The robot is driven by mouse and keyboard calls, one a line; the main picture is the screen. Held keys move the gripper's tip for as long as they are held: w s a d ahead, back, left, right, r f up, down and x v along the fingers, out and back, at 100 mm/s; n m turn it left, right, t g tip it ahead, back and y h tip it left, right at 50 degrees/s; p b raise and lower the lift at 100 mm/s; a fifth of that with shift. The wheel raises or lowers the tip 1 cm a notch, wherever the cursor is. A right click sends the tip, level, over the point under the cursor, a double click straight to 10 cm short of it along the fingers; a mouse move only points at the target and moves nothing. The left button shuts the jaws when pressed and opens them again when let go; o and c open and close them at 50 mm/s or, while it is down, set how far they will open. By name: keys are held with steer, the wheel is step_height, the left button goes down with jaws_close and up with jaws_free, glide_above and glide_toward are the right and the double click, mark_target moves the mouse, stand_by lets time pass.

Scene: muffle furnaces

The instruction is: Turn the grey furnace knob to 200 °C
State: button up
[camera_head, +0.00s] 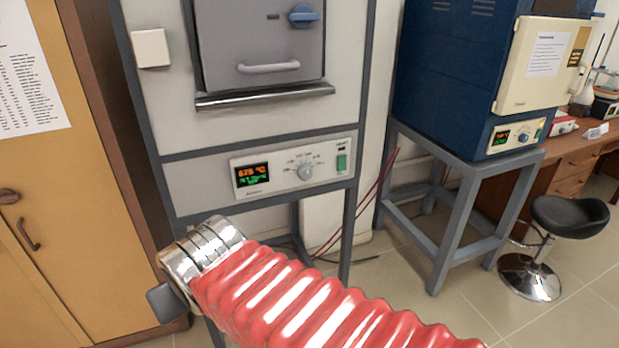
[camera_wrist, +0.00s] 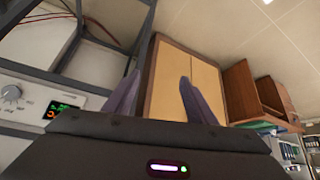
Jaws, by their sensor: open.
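The grey furnace (camera_head: 258,120) stands ahead, its door shut. Its control panel carries a round grey knob (camera_head: 305,172) with a printed scale around it. Left of the knob is a lit display (camera_head: 253,175) with an orange reading that looks like 675 °C and green text below. The knob (camera_wrist: 11,93) also shows at the left edge of the wrist view, beside the display (camera_wrist: 62,109). My gripper (camera_wrist: 162,90) is open and empty, its two dark fingers apart and clear of the knob. The fingers cannot be made out in the head view.
A blue furnace (camera_head: 450,75) stands on a grey metal stand (camera_head: 448,190) to the right. A black stool (camera_head: 569,216) is farther right. A yellow wooden cabinet (camera_head: 75,190) stands close on the left. Red cables (camera_head: 362,210) hang behind the grey furnace's frame.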

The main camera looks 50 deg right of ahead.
steer(key=w+d+m+t+h, duration=0.2)
steer(key=w+d+m+h, duration=0.3)
steer(key=d, duration=0.8)
steer(key=m+t+h, duration=0.3)
steer(key=m+t, duration=0.4)
steer(key=m, duration=0.2)
glide_toward(307, 175)
steer(key=v, duration=0.6)
steer(key=shift+w+d+r, duration=0.15)
steer(key=shift+d+r, duration=0.05)
steer(key=x, duration=1.4)
steer(key=shift+a+f, duration=0.1)
steer(key=shift+f, duration=0.1)
steer(key=shift+c, duration=0.5)
